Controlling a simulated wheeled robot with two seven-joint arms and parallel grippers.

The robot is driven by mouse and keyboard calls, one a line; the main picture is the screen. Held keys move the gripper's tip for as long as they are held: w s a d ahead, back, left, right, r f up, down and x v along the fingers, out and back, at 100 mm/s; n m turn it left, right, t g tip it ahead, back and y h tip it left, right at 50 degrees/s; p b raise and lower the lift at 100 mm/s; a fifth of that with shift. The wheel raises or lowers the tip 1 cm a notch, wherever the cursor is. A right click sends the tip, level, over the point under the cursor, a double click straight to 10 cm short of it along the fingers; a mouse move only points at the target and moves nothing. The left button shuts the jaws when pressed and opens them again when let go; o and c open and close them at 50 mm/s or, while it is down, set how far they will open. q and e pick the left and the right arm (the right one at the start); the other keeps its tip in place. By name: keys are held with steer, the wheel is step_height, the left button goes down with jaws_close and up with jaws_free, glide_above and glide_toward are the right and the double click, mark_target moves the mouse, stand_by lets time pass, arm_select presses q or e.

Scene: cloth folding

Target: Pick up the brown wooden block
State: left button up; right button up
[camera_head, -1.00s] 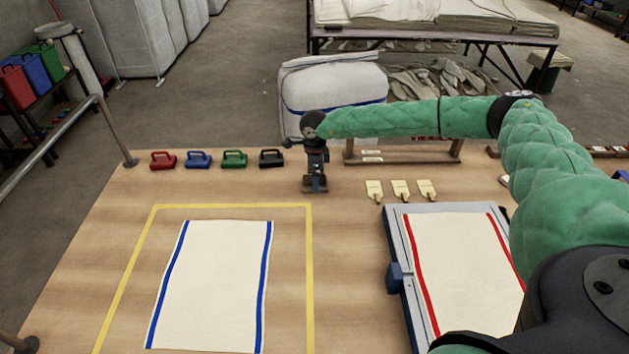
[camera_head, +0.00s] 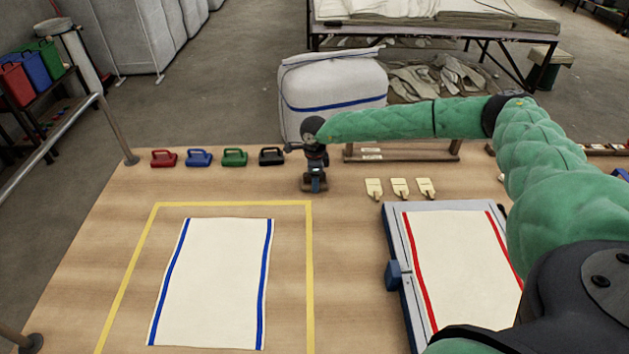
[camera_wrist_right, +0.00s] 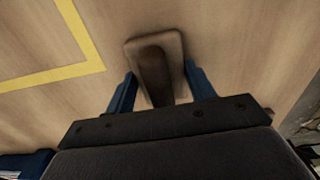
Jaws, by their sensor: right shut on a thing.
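The brown wooden block (camera_wrist_right: 172,45) has a flat rounded base and a darker raised grip. It shows in the right wrist view between the blue fingers of my right gripper (camera_wrist_right: 160,88), which is shut on its grip. In the head view my right gripper (camera_head: 315,182) points down at the back of the table, right of the black-handled tool, with the block mostly hidden beneath it. I cannot tell any gap between block and table. My left gripper is not in view.
A row of red, blue, green and black (camera_head: 271,156) handled tools lies to the left. A blue-striped cloth (camera_head: 213,285) lies inside a yellow outline (camera_head: 230,204). A red-striped cloth (camera_head: 462,265) lies on a grey board. Three cream tags (camera_head: 400,188) and a wooden rack (camera_head: 405,157) are to the right.

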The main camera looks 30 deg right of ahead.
steer(key=shift+r, duration=0.1)
